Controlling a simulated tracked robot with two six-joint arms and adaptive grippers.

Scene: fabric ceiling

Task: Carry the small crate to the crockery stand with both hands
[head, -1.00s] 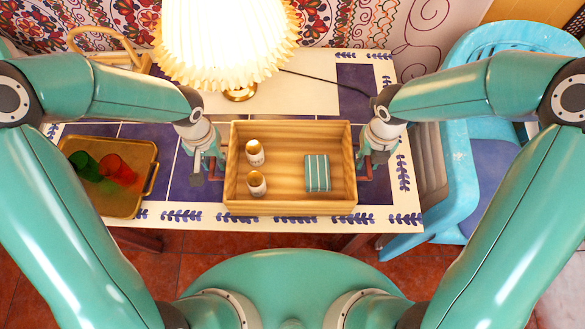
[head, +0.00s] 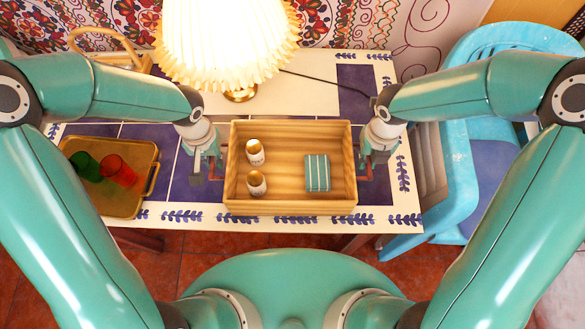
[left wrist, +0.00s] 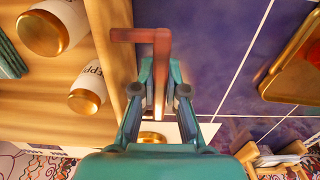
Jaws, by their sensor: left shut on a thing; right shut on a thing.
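The small wooden crate (head: 290,207) is at the middle of the tiled table in the head view. Inside it are two white shakers with gold-brown caps (head: 255,152) (head: 257,184) and a folded teal striped cloth (head: 317,173). My left gripper (head: 213,168) is at its left side and my right gripper (head: 368,168) at its right side. In the left wrist view, my left gripper (left wrist: 155,95) is shut on a reddish handle (left wrist: 150,36) beside the crate wall (left wrist: 112,45). The right fingers are partly hidden. I cannot tell which thing is the crockery stand.
A gold tray (head: 120,207) with green and red glasses is on the left of the table (head: 380,217). A lit lamp (head: 225,40) stands behind the crate. A blue chair (head: 455,170) stands at the right. The table strip in front of the crate is narrow.

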